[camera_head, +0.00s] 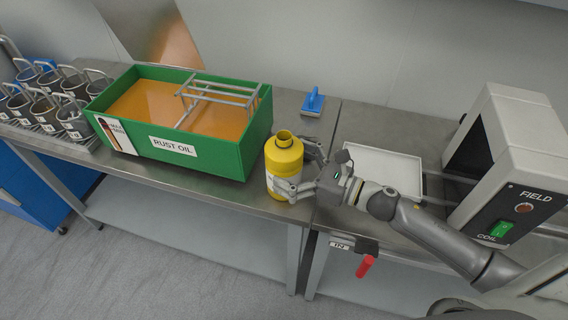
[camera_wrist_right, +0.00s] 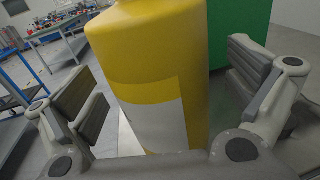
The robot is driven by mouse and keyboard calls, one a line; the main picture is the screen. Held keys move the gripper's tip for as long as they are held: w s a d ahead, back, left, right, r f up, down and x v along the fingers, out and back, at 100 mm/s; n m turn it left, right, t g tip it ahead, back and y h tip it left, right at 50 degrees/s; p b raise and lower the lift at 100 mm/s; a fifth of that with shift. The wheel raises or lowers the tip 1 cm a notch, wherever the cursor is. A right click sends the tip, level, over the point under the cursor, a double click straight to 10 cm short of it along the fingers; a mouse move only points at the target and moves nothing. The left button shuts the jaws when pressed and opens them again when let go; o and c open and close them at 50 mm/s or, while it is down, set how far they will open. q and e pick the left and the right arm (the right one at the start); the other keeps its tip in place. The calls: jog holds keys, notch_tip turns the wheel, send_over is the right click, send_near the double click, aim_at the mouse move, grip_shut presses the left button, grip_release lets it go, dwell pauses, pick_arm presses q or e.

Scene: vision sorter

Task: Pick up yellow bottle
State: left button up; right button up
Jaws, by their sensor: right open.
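The yellow bottle (camera_head: 284,160) stands upright on the metal table, just right of the green rust oil tank. It has an open round neck on top and a pale label low on its side. My right gripper (camera_head: 306,172) reaches it from the right, with a finger on either side of the bottle. In the right wrist view the bottle (camera_wrist_right: 160,75) fills the middle between the two open finger pads (camera_wrist_right: 160,95). Gaps show between the bottle and both pads. The bottle's base is hidden in the wrist view. My left gripper is not in view.
The green tank (camera_head: 232,150) of orange liquid holds a metal rack and stands close left of the bottle. A white tray (camera_head: 385,165) lies behind my right arm. A coil machine (camera_head: 510,150) stands at right. A blue-handled tool (camera_head: 313,102) lies behind. Metal cups (camera_head: 75,120) stand far left.

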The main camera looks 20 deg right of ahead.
aim_at(284, 154)
jog(key=shift+x, duration=0.8)
jog(key=c, duration=1.7)
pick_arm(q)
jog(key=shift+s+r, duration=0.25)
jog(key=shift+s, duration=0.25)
pick_arm(e)
jog(key=shift+r, duration=0.15)
jog(key=shift+c, duration=0.3)
jog(key=shift+r, duration=0.15)
jog(key=shift+r, duration=1.2)
pick_arm(q)
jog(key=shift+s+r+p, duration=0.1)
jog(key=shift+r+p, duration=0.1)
jog(key=shift+p, duration=0.1)
pick_arm(e)
jog(key=s+a+r, duration=0.2)
jog(key=s+r, duration=0.8)
jog(key=s, duration=0.3)
jog(key=shift+s, duration=0.3)
